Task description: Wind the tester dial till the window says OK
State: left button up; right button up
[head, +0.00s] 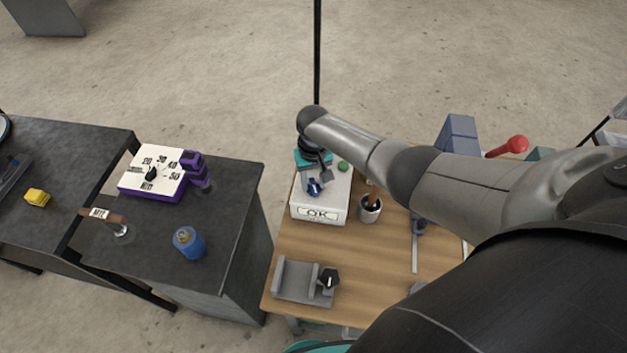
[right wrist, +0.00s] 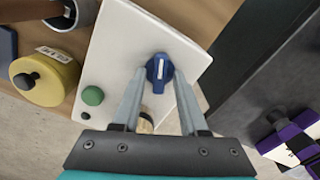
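The tester is a white box (head: 301,207) on the wooden table, and its front window (head: 319,214) reads OK. Its blue dial (head: 314,188) is on the top face. In the right wrist view the dial (right wrist: 160,68) shows a white pointer line, nearly upright in the picture. My right gripper (right wrist: 160,76) is open, with one fingertip at each side of the dial; no clear grip on it shows. In the head view my right arm hides part of the box top. My left gripper is not in view.
A green button (right wrist: 93,95) is beside the dial. A cup (head: 370,208) stands right of the tester, and a grey bracket (head: 300,281) lies in front. A yellow round object (right wrist: 45,80) is close by. A dark table (head: 235,185) with a purple-and-white timer (head: 152,172) stands left, across a gap.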

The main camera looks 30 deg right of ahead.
aim_at(313, 185)
jog(key=shift+o, duration=0.3)
jog(key=shift+r, duration=0.3)
notch_tip(313, 185, up, 15)
jog(key=p, duration=0.3)
jog(key=shift+f, duration=0.2)
